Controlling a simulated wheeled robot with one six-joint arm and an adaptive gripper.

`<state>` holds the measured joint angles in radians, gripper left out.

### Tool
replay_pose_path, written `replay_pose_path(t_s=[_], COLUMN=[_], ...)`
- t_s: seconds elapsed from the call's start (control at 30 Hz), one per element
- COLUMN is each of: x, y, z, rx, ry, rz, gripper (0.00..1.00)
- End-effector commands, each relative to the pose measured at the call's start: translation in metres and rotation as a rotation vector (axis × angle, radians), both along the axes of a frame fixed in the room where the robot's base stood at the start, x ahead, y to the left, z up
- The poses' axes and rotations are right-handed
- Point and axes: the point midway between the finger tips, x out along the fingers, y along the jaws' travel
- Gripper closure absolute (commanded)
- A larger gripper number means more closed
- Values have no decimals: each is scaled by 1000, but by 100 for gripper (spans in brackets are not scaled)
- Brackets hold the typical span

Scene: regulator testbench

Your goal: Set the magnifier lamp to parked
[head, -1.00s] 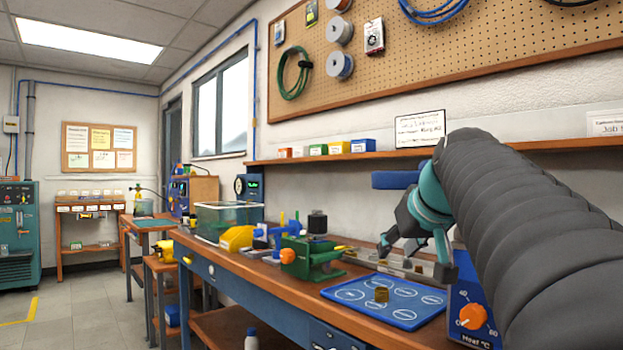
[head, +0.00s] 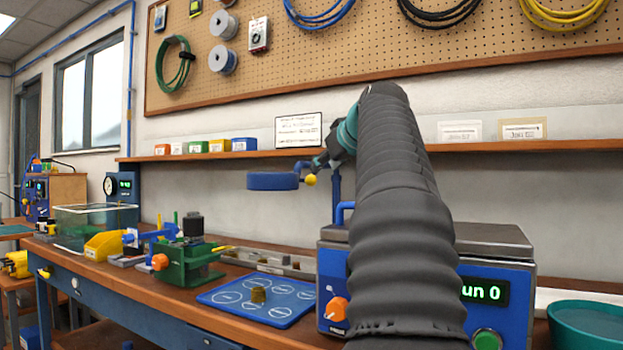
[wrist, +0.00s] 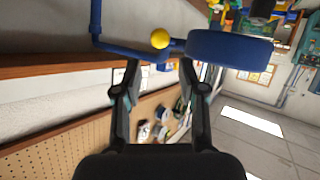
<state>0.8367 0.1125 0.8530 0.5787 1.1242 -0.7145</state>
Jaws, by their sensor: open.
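The magnifier lamp has a round blue head (head: 272,181), a yellow knob (head: 311,180) and a blue post (head: 336,197) above the back of the bench. Its head points left in the head view. My gripper (head: 322,160) is close by the knob, partly hidden by my arm. In the wrist view, my gripper (wrist: 160,72) is open and empty, with the yellow knob (wrist: 160,39) just beyond the gap between the fingertips. The blue head (wrist: 230,49) is right of the knob there. I cannot tell whether a finger touches the lamp.
A heater box (head: 494,248) with an orange dial stands below the lamp, partly behind my arm. A blue mat (head: 232,296) holds a small brown block (head: 258,296). A green vise (head: 190,262) stands left. A shelf (head: 190,156) runs behind; a teal bowl (head: 590,325) is right.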

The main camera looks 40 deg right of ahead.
Motion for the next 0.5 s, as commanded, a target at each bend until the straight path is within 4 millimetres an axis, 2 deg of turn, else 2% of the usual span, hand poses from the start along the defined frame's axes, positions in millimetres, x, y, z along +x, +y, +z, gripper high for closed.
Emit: replay_pose_path(t_s=[0.03,0.3,0.5], x=[10,53,72], y=[-2,-14,-20], z=[-4,-22,-30], rx=[2,1,1], ry=[2,3,1], rz=[2,3,1], gripper=[59,59,59])
